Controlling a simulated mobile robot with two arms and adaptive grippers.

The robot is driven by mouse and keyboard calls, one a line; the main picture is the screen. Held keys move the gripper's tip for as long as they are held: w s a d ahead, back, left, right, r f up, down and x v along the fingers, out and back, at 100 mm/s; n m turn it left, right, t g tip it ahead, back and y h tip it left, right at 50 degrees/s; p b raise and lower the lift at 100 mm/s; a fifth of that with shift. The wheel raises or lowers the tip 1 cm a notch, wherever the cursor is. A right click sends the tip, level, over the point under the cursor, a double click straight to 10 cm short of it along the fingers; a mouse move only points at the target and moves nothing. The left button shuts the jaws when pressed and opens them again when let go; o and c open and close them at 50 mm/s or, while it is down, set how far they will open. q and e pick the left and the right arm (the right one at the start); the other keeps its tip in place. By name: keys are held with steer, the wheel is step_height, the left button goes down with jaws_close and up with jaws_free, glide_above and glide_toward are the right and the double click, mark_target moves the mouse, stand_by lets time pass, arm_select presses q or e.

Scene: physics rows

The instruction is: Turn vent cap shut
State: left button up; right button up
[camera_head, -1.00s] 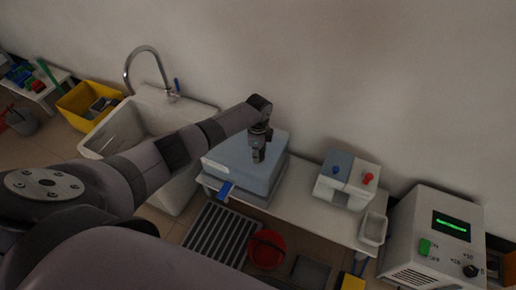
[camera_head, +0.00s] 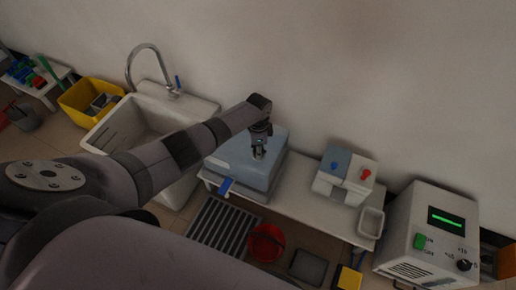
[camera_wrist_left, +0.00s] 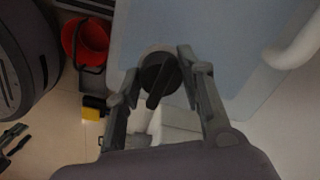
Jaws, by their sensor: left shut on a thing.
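The vent cap (camera_wrist_left: 158,78), dark and round with a raised bar across it, sits on a pale round base on the light blue lid of a box (camera_wrist_left: 225,45). In the head view the blue box (camera_head: 236,160) stands on the white bench, and the cap is too small to make out clearly under the gripper. My left gripper (camera_head: 259,152) points down over the box top. In the wrist view its two fingers (camera_wrist_left: 158,68) are on either side of the cap, shut on it. My right gripper is not in view.
A white sink (camera_head: 120,118) with a tall tap (camera_head: 130,62) stands left of the box. Right of it are a blue and white unit (camera_head: 333,175), a small white tray (camera_head: 371,223) and a machine with a green display (camera_head: 432,232). A red bucket (camera_head: 266,243) stands below.

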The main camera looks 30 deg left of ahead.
arm_select(q)
steer(key=shift+d, duration=0.15)
steer(key=o, duration=1.1)
steer(key=shift+o, duration=0.2)
steer(key=shift+r, duration=0.1)
step_height(320, 180, up, 12)
